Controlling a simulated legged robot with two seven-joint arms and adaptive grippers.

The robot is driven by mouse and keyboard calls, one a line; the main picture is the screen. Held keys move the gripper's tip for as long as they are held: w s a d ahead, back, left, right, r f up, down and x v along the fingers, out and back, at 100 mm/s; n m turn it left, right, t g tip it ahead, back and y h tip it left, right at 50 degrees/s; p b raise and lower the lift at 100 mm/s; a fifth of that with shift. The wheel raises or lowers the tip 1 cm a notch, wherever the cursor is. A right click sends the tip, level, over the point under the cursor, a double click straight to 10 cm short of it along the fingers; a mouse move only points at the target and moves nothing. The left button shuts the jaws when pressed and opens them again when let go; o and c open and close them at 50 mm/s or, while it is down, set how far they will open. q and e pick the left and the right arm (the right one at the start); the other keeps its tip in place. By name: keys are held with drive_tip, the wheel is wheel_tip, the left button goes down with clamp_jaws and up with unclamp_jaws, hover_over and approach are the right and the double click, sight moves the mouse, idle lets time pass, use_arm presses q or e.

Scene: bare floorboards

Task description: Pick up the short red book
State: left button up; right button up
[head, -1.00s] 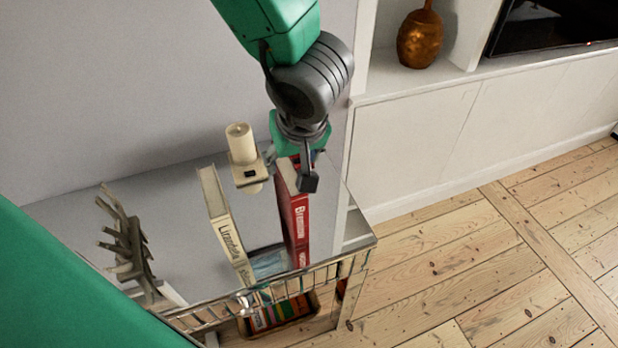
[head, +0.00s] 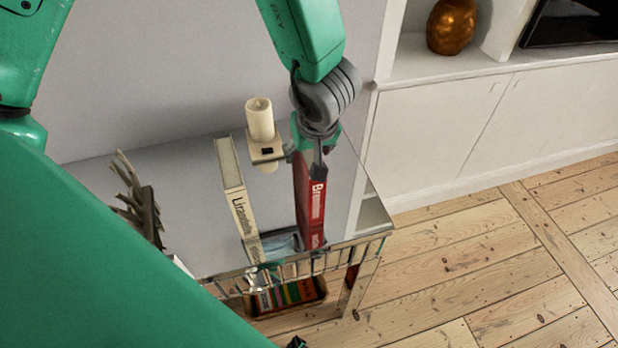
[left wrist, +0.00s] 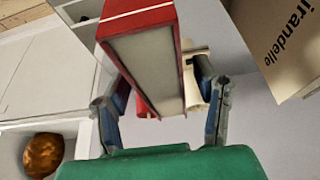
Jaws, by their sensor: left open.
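The short red book (head: 311,203) stands upright on a grey-topped shelf unit in the head view, its lettered spine facing the front. My left gripper (head: 303,153) is at the back upper end of the book, reaching down from above. In the left wrist view the red book (left wrist: 150,45) shows its pale page edge between the two fingers of the open left gripper (left wrist: 163,88). One finger is on each side, and I cannot tell whether either touches. My right gripper is not in view.
A cream book (head: 236,195) stands left of the red one. A dark branching ornament (head: 140,205) is at the left. A low rail (head: 325,262) edges the front of the shelf top (head: 190,170).

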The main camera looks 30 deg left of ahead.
use_arm(q)
drive_tip(key=x, duration=0.2)
drive_tip(key=shift+w+a+f, duration=0.15)
drive_tip(key=shift+w+f, duration=0.05)
drive_tip(key=shift+f, duration=0.05)
drive_tip(key=shift+a, duration=0.15)
drive_tip(key=shift+s+r, duration=0.1)
drive_tip(key=shift+f, duration=0.25)
clamp_jaws()
